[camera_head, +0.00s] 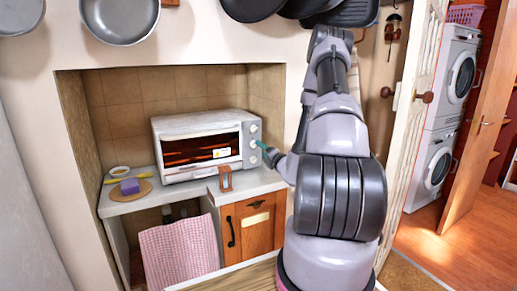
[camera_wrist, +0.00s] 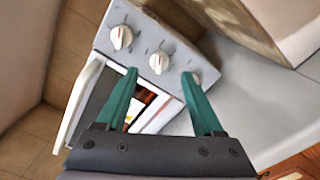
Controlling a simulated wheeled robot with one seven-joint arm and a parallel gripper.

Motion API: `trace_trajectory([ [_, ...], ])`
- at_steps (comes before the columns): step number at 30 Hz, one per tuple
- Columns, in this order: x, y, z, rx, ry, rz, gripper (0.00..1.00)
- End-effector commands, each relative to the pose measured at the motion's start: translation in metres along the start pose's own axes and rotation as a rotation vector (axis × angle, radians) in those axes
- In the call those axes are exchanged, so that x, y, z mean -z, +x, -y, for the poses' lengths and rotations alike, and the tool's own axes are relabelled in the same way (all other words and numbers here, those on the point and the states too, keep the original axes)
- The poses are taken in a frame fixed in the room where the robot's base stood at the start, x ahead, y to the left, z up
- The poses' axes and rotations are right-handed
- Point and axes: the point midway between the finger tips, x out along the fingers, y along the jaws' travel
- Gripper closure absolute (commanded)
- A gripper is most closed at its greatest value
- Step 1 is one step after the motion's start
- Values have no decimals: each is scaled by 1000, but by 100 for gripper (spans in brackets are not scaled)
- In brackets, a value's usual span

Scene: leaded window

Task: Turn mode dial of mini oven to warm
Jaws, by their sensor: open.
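The white mini oven (camera_head: 170,128) stands in the tiled niche, with its glass door shut and an orange-lit inside. It has a column of white dials on its right side panel. In the wrist view three dials show: an outer dial (camera_wrist: 121,37), a middle dial (camera_wrist: 159,62) and a third dial (camera_wrist: 195,77) partly hidden by a green finger. I cannot tell which is the mode dial. My gripper (camera_wrist: 160,74) is open, with its green fingertips on either side of the line to the middle dial. It also shows at the panel in the head view (camera_head: 264,147).
The counter (camera_head: 190,188) carries a round board (camera_head: 133,191) with a purple sponge (camera_head: 130,186) and a small bowl (camera_head: 120,171). The niche's right wall (camera_head: 268,95) is near my gripper. A pink checked towel (camera_head: 178,252) hangs below. Pans hang above.

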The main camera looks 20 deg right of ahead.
Motion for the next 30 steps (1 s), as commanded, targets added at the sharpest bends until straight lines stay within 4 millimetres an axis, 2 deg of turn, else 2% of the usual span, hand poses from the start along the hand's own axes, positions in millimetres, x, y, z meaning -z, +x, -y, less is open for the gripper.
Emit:
trace_trajectory([
  [3,0,-24,1,3,2,0,31],
  [10,0,-52,0,2,1,1,31],
  [27,0,-56,0,-1,-1,0,31],
  [30,2,-52,-12,-29,-22,-23,31],
])
